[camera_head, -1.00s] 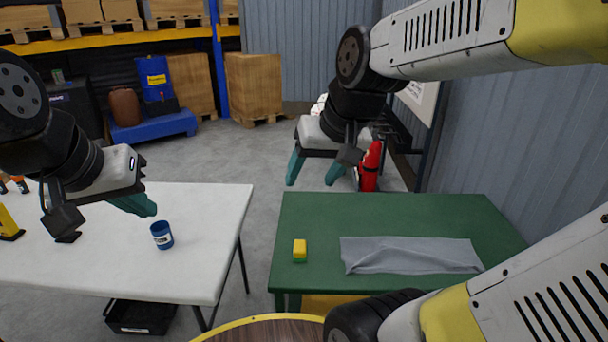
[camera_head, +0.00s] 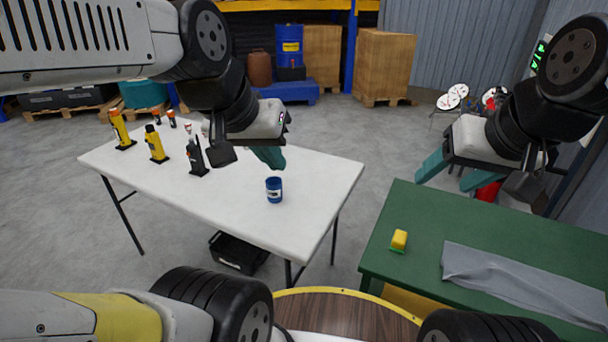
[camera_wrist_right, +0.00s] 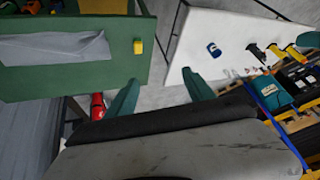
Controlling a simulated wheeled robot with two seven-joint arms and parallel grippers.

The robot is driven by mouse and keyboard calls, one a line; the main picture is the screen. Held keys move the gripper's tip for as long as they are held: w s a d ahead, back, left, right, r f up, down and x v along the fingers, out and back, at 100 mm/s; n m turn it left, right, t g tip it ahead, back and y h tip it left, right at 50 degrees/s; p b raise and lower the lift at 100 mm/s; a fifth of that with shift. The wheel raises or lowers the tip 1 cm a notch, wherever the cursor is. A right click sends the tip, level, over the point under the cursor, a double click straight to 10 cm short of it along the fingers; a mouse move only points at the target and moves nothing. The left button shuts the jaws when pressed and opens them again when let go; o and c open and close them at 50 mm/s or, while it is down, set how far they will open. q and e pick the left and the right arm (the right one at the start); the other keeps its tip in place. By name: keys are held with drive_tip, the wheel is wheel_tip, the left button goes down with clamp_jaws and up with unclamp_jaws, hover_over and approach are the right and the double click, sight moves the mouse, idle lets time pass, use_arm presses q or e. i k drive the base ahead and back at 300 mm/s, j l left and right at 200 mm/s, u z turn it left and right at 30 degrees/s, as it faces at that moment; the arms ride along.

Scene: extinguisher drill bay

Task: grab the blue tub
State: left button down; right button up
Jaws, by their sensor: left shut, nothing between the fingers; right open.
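The blue tub (camera_head: 274,190), a small blue cup with a pale label, stands upright on the white table (camera_head: 310,205), near its right part. It also shows in the right wrist view (camera_wrist_right: 214,50). My left gripper (camera_head: 270,157) is shut and empty, above and behind the tub in the head view, apart from it. My right gripper (camera_head: 446,175) is open and empty, in the air beyond the green table (camera_head: 415,205); its two teal fingers (camera_wrist_right: 160,95) show in the right wrist view, well apart from the tub.
A yellow sponge (camera_head: 399,240) and a grey cloth (camera_head: 520,280) lie on the green table. Several yellow and black items, such as a yellow one (camera_head: 157,145), stand on the white table's left part. A black crate (camera_head: 238,252) is on the floor below. A gap separates the tables.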

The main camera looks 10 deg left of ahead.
sight(274, 184)
drive_tip(key=i+j+u, duration=0.2)
drive_tip(key=j, duration=0.2)
drive_tip(key=i+j+u, duration=0.2)
drive_tip(key=j, duration=0.2)
drive_tip(key=i+j+u, duration=0.2)
drive_tip(key=j, duration=0.15)
